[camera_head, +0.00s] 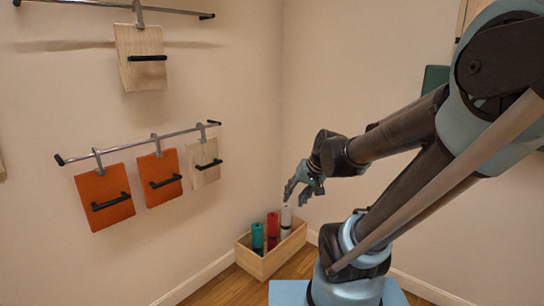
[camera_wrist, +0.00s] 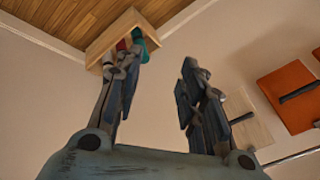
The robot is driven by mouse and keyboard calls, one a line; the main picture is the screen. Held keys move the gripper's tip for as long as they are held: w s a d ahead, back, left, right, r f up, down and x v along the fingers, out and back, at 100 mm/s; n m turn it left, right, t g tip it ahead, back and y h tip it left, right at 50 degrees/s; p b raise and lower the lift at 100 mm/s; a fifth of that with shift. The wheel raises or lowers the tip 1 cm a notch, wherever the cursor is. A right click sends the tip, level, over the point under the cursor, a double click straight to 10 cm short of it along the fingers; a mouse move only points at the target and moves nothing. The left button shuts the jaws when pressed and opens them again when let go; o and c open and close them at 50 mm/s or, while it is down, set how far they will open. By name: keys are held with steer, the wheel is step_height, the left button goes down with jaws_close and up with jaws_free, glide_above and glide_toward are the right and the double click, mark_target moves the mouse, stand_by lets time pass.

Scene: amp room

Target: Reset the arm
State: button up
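My arm reaches in from the right side of the head view, bent at the elbow. My gripper (camera_head: 303,190) hangs at its end, pointing down and to the left, above the wooden box. The wrist view shows the two fingers of my gripper (camera_wrist: 160,82) spread well apart, with only bare wall between them. The gripper is open and holds nothing.
A wooden box (camera_head: 262,265) on the floor in the corner holds a teal cylinder (camera_head: 257,238), a red one (camera_head: 272,228) and a white one (camera_head: 286,218). Orange panels (camera_head: 104,198) and wooden panels (camera_head: 141,58) hang from wall rails at left.

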steer(key=s+d+f+g+h, duration=0.2)
steer(key=s+d+f+h, duration=0.1)
steer(key=s+d, duration=0.8)
steer(key=shift+s+f+n+h, duration=0.2)
steer(key=shift+s+n+h, duration=0.15)
steer(key=shift+h, duration=0.25)
steer(key=shift+w+f, duration=0.2)
steer(key=shift+w, duration=0.15)
